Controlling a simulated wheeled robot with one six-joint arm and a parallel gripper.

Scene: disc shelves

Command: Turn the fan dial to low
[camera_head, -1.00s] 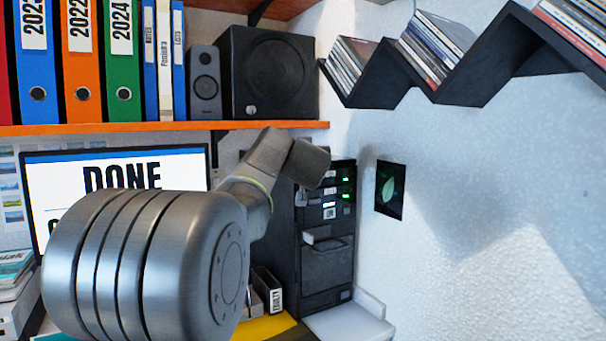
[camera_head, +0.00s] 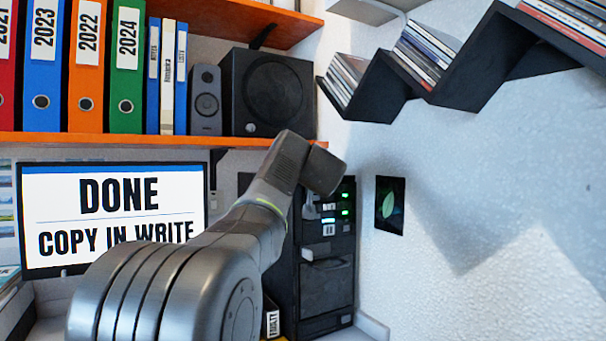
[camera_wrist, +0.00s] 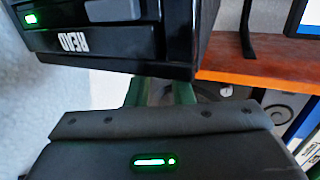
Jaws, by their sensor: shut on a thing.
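The black computer tower (camera_head: 328,270) stands in the corner, with green lights and a white label on its upper front. My arm reaches across to it. My gripper (camera_wrist: 160,92) shows in the wrist view as two green fingers, close beside the tower's labelled front panel (camera_wrist: 110,38). The panel edge covers the fingertips. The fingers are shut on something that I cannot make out. In the head view my wrist hides most of the gripper, at the tower's upper front. I cannot clearly see the fan dial or its setting in either view.
A monitor (camera_head: 112,215) reads "DONE". An orange shelf (camera_head: 120,141) with binders and a black speaker (camera_head: 268,92) is above the tower. A zigzag disc shelf (camera_head: 480,75) juts from the right wall. The wall below it is open, with a small leaf picture (camera_head: 389,205).

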